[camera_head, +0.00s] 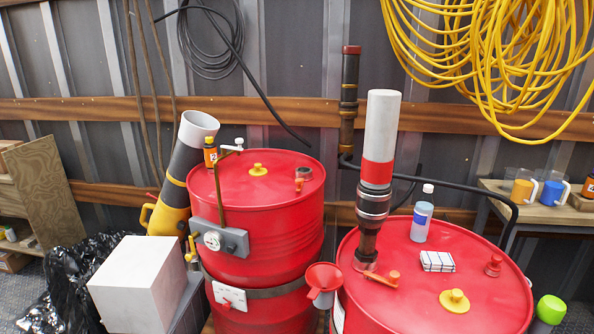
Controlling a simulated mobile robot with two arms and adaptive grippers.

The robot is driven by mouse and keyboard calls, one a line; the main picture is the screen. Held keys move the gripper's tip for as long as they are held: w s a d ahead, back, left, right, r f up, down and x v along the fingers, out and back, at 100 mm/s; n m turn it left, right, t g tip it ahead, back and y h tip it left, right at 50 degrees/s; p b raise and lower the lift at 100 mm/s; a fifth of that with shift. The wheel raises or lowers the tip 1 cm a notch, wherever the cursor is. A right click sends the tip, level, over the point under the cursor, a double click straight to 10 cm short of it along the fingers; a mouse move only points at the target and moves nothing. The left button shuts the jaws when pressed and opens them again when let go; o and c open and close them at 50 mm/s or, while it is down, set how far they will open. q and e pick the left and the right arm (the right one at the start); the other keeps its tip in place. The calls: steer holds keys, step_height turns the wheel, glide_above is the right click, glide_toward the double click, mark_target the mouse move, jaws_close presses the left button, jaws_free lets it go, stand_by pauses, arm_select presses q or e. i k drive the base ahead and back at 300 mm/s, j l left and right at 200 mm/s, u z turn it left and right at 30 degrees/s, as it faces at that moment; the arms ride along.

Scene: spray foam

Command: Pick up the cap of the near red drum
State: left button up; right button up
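The near red drum (400,303) stands at the lower right, cut off by the bottom edge. A round yellow cap (454,299) with a raised knob sits on its top, toward the front. Neither of my grippers shows in the head view.
On the near drum stand a red-and-white pump column (380,130), a bottle (421,222) and a white checked block (437,261). A red funnel (323,278) hangs at its left edge. A black hose (455,178) runs behind. A white box (140,285) stands lower left.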

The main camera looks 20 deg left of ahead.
mark_target(257, 171)
steer(key=j+z, duration=0.45)
steer(key=j, duration=0.3)
steer(key=k+j+z, duration=0.1)
steer(key=j+z, duration=0.35)
steer(key=j, duration=0.3)
